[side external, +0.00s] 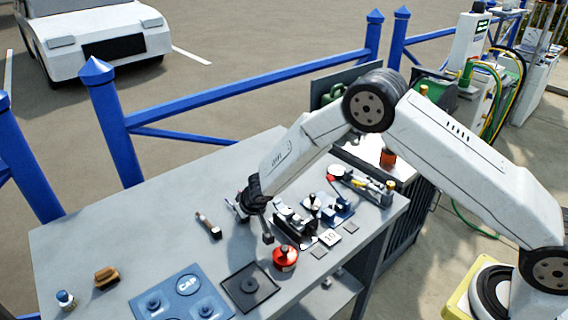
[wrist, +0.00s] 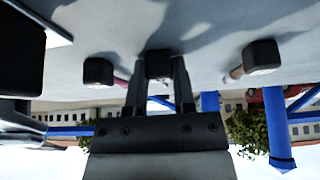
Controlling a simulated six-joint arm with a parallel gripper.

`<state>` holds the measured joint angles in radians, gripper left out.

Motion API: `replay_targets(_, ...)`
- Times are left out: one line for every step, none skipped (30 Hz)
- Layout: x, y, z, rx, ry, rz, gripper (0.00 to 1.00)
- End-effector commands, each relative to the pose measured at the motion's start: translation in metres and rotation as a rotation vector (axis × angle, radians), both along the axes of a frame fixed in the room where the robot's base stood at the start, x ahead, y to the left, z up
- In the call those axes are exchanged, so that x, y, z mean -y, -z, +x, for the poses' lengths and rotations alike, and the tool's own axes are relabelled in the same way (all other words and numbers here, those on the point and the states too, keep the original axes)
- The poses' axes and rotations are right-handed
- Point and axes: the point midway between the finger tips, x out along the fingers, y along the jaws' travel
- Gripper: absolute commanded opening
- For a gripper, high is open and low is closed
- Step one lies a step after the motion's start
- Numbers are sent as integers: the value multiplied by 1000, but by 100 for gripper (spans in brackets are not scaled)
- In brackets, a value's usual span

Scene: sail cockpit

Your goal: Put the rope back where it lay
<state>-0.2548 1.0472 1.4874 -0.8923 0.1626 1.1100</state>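I cannot pick out a rope in either view. My gripper (side external: 236,206) is low over the grey bench, just left of the metal fittings; the dark wrist hides part of it. In the wrist view my two dark fingers (wrist: 159,68) stand apart, with a dark block (wrist: 158,65) in the gap between their ends. I cannot tell whether they touch it. A short rod with a dark end (side external: 208,225) lies on the bench left of my gripper. Another small dark block (side external: 268,238) shows below my gripper on a thin stem.
A red pot (side external: 285,257) and a black square pad (side external: 250,287) are near the front edge. A blue tray (side external: 146,306), a brown brush (side external: 106,277) and a small bottle (side external: 66,299) are at the left. Metal fittings (side external: 298,222) crowd the right. The bench's back left is clear.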

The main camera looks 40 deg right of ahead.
Motion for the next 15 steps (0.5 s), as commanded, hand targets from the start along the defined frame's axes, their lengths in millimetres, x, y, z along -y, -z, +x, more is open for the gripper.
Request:
replay_targets(1,5,-2,-8,0,0,54)
replay_targets(1,5,-3,-8,-1,0,63)
replay_targets(1,6,-3,-9,0,-1,67)
replay_targets(1,6,-3,-10,0,-1,67)
replay_targets(2,6,-3,-11,0,-2,67)
replay_targets(2,7,-3,-12,1,-3,67)
replay_targets(3,7,-3,-12,2,-3,67)
replay_targets(3,7,-4,-13,2,-4,67)
replay_targets(4,7,-4,-14,4,-5,67)
replay_targets(4,8,-4,-14,4,-5,67)
replay_targets(4,8,-4,-15,4,-6,67)
replay_targets(5,8,-4,-15,6,-6,67)
replay_targets(5,8,-4,-16,6,-6,67)
replay_targets(5,8,-4,-16,6,-7,67)
replay_targets(5,8,-4,-17,6,-7,67)
